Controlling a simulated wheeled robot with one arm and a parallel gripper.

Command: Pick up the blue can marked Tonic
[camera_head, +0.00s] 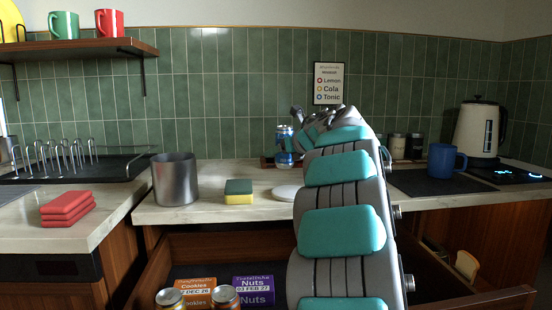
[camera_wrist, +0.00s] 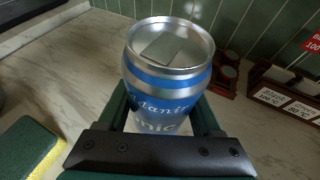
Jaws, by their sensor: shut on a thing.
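The blue can marked Tonic (camera_wrist: 165,100) has a silver lid and stands upright between the fingers of my gripper (camera_wrist: 160,112) in the wrist view. The fingers are shut on its sides. In the head view the can (camera_head: 284,140) shows at the back of the counter, left of my arm. My gripper is mostly hidden behind the arm there. I cannot tell whether the can's base touches anything.
A sponge (camera_head: 238,191), a steel pot (camera_head: 175,180) and a white saucer (camera_head: 287,193) are on the counter. An open drawer (camera_head: 157,272) below holds boxes and cans. A blue mug (camera_head: 443,160) and a kettle (camera_head: 478,130) are farther right.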

